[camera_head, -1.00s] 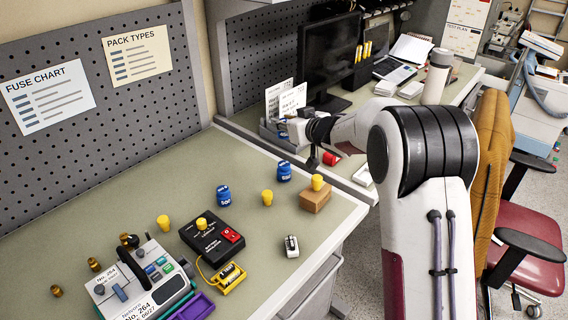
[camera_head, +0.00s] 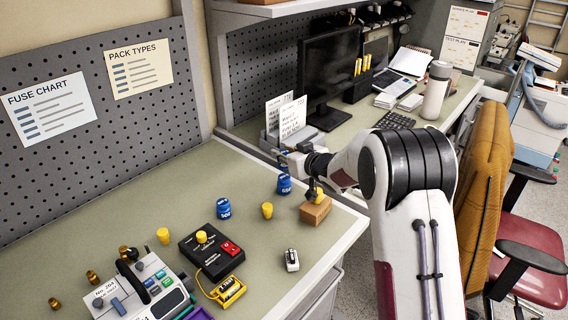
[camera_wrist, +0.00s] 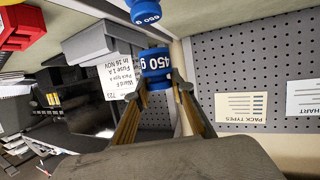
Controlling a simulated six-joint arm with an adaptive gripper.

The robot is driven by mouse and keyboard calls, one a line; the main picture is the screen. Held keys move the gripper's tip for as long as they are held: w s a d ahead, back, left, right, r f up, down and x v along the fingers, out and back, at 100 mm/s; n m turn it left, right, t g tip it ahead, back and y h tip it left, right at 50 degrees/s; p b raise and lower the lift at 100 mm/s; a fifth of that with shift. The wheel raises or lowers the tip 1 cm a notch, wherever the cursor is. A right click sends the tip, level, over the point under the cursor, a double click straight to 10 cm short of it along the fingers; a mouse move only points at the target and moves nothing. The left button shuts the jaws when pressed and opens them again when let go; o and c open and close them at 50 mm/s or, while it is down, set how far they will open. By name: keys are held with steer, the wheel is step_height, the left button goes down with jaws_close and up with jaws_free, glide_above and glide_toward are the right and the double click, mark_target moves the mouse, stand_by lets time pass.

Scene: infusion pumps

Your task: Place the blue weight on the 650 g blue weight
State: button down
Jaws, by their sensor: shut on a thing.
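My gripper (camera_wrist: 160,98) is shut on a blue weight marked 450 g (camera_wrist: 156,67), held between its fingertips. In the head view my gripper (camera_head: 291,153) points left, and only a small blue patch of the held weight shows at its tip. The blue weight marked 650 g (camera_wrist: 146,12) shows at the top edge of the upside-down wrist view, partly cut off. In the head view the 650 g weight (camera_head: 284,184) stands on the bench, below my gripper tip. A gap separates the two weights.
Another blue weight (camera_head: 223,208) and a yellow weight (camera_head: 267,210) stand to the left. A grey document holder (camera_wrist: 95,42) is behind the held weight. A black device (camera_head: 211,255) sits on the bench.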

steer(key=shift+f, duration=1.75)
steer(key=shift+f, duration=0.15)
steer(key=c, duration=1.7)
jaws_free()
steer(key=shift+f, duration=0.1)
steer(key=shift+r, duration=0.2)
steer(key=shift+v, duration=6)
